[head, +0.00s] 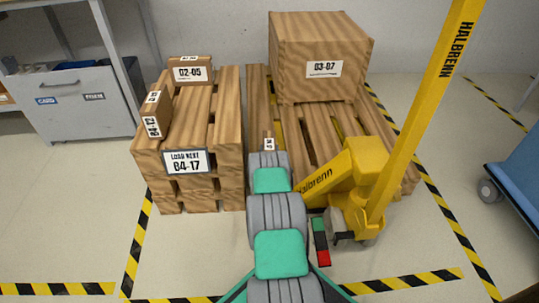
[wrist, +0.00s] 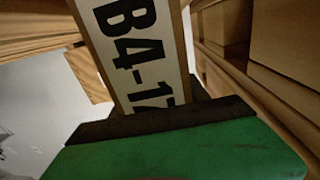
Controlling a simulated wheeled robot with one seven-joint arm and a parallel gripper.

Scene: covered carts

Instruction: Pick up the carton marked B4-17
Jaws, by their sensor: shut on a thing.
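A narrow carton marked B4-17 (wrist: 135,50) fills the middle of the wrist view, its white label tilted and its last digit partly cut off by the dark finger pad. My gripper (wrist: 165,118) is shut on this carton; one green finger with a black pad shows against it. In the head view my arm reaches into the gap between the left pallet stack and the right pallet. The gripper is hidden there behind my arm, and a small white label on a brown edge shows just beyond it. I cannot tell whether the carton is clear of its support.
The left pallet stack (head: 229,112) bears a LOAD NEXT B4-17 sign (head: 186,161), a 02-05 carton (head: 203,63) and a small carton (head: 157,98) with an unclear label. A big 03-07 carton (head: 295,80) sits on the right pallet. A yellow pallet jack (head: 368,165) stands close right.

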